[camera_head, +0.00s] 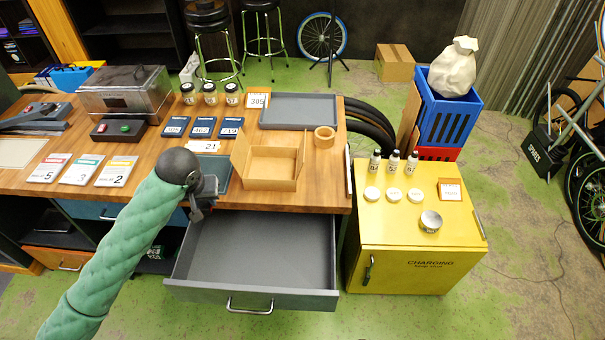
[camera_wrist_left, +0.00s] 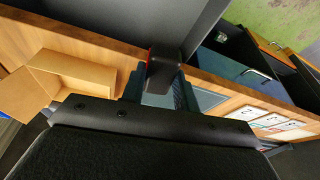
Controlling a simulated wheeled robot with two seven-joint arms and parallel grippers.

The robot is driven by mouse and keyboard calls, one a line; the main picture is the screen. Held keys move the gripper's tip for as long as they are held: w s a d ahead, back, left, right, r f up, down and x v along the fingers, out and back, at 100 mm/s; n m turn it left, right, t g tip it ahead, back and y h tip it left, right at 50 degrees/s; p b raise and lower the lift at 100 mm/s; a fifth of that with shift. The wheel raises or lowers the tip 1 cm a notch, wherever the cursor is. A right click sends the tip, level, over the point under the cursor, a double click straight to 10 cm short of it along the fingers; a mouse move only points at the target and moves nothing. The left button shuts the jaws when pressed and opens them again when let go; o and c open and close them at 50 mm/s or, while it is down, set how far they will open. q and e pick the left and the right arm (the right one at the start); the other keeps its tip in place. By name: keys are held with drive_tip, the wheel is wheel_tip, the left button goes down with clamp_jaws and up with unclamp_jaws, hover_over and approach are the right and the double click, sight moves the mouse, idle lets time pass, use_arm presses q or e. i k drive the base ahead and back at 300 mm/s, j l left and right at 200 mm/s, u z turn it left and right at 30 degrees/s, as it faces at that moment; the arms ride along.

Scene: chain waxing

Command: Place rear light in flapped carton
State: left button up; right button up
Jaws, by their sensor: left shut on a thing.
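My left gripper (camera_head: 205,196) is at the front edge of the wooden bench, above the back left part of the open drawer. In the left wrist view its fingers (camera_wrist_left: 160,90) are shut on a small black rear light (camera_wrist_left: 161,68) with a red edge. In the head view the light is hard to separate from the dark gripper. The flapped carton (camera_head: 272,184) stands open on the bench to the right of my gripper, apart from it. It also shows at the left of the left wrist view (camera_wrist_left: 75,69). My right gripper is not in view.
The open grey drawer (camera_head: 258,262) juts out below the bench. A grey tray (camera_head: 298,111) and a tape roll (camera_head: 325,137) lie behind the carton. Numbered cards, jars and a metal-lidded machine (camera_head: 125,92) fill the left. A yellow cabinet (camera_head: 415,230) stands at right.

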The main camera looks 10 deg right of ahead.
sight(282, 173)
drive_tip(key=l+z, duration=0.7)
drive_tip(key=k+j, duration=0.1)
